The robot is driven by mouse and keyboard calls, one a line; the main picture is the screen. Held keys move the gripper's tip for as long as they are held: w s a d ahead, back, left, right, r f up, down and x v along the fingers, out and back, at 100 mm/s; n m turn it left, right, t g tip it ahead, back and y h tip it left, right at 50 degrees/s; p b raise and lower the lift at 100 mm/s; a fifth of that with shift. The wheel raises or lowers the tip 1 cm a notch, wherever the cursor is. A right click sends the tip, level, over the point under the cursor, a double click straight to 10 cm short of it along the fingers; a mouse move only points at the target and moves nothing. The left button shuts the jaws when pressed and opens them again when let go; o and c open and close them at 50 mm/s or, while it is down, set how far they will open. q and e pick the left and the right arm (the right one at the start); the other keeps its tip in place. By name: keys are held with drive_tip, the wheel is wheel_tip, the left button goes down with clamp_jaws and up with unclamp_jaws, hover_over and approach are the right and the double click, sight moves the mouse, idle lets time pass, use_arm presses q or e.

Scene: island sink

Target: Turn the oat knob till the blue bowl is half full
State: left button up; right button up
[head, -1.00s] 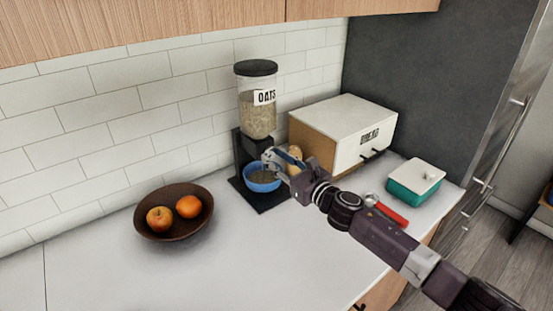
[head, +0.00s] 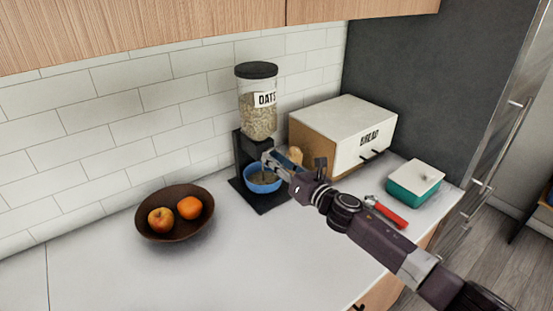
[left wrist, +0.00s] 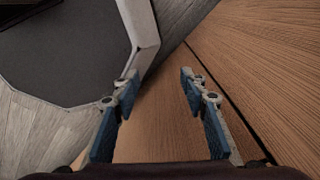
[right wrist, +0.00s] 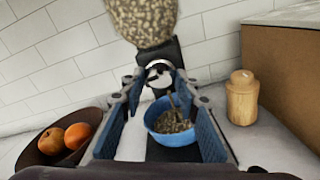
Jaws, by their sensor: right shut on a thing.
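The oat dispenser (head: 258,105) is a clear container with a black lid, an OATS label and a black stand, against the tiled wall. Its knob (right wrist: 158,73) shows in the right wrist view between my right gripper's fingertips. My right gripper (head: 267,160) is shut on this knob. The blue bowl (head: 262,187) stands on the dispenser's base, below the gripper. It also shows in the right wrist view (right wrist: 155,112) with oats inside; their exact level is hard to judge. A thin streak above them may be falling oats. My left gripper (left wrist: 160,82) is open and empty, over wood and floor.
A brown bowl with fruit (head: 150,232) stands left of the dispenser. A wooden jar (right wrist: 242,98) and the bread box (head: 345,135) are to the right. A teal box (head: 413,185) and a red-handled tool (head: 390,213) lie further right. The front counter is clear.

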drive_tip(key=m+p, duration=0.1)
drive_tip(key=m, duration=0.5)
drive_tip(key=shift+r+m+p, duration=0.15)
drive_tip(key=shift+m+p, duration=0.15)
drive_tip(key=shift+m, duration=0.1)
idle(0.4)
drive_tip(key=o, duration=1.2)
drive_tip(key=shift+c, duration=0.2)
drive_tip(key=shift+s, duration=0.1)
drive_tip(key=v, duration=1.2)
